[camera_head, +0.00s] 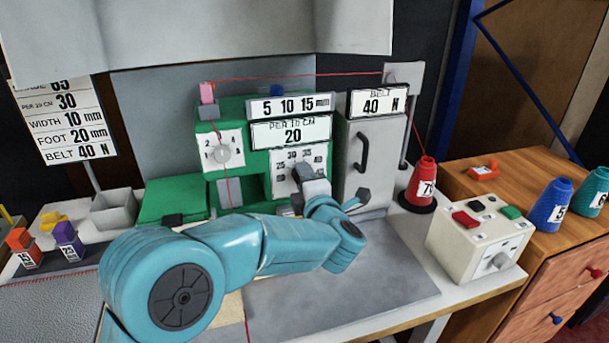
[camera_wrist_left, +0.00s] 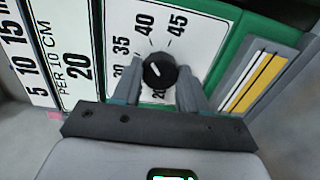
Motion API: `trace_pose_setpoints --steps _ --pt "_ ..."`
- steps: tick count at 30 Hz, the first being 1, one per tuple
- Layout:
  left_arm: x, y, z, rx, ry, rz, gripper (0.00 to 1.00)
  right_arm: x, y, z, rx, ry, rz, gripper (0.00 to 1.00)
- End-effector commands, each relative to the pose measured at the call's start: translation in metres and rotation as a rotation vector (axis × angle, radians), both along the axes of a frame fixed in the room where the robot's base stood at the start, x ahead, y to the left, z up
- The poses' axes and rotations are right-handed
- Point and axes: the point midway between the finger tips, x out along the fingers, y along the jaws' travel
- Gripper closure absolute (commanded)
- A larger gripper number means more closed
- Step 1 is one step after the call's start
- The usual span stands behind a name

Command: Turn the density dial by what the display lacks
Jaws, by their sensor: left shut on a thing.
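The density dial is a black knob (camera_wrist_left: 160,71) on a white scale plate (camera_wrist_left: 203,42) in the left wrist view; 35, 40 and 45 are readable, other numbers are partly covered. A short white mark on the knob slants to the upper left. My left gripper (camera_head: 306,181) is shut on the knob, with one finger on each side of it; it also shows in the wrist view (camera_wrist_left: 158,86). In the head view the gripper covers the knob. The PER 10 CM display (camera_head: 291,133) reads 20. The order board (camera_head: 65,125) at the left reads PER 10 CM 30.
The green machine (camera_head: 168,200) carries another dial (camera_head: 221,154) and a 5 10 15 mm plate (camera_head: 290,106). A grey cabinet with a black handle (camera_head: 361,152) stands right of the dial. A red thread cone (camera_head: 421,184) and a button box (camera_head: 478,237) stand further right.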

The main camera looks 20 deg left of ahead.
Motion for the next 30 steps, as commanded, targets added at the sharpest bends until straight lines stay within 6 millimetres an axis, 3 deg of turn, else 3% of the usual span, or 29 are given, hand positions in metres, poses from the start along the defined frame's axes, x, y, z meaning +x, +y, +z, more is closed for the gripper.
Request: trace_pose_setpoints --steps 12,27,28,30 --pt "0.0003 -0.0008 0.0004 0.133 0.089 -0.001 0.88 0.0 0.0001 0.0108 0.0 0.0 0.0 0.57" --pt "0.0002 -0.0007 -0.0002 0.146 0.097 -0.001 0.88 0.0 0.0 0.0111 0.0 0.0 0.0 0.57" --pt "0.0002 -0.0007 -0.0002 0.146 0.097 -0.001 0.54 0.0 0.0 0.0111 0.0 0.0 0.0 0.57" --pt "0.0002 -0.0007 -0.0002 0.146 0.097 -0.001 0.32 0.0 0.0 0.0111 0.0 0.0 0.0 0.57"
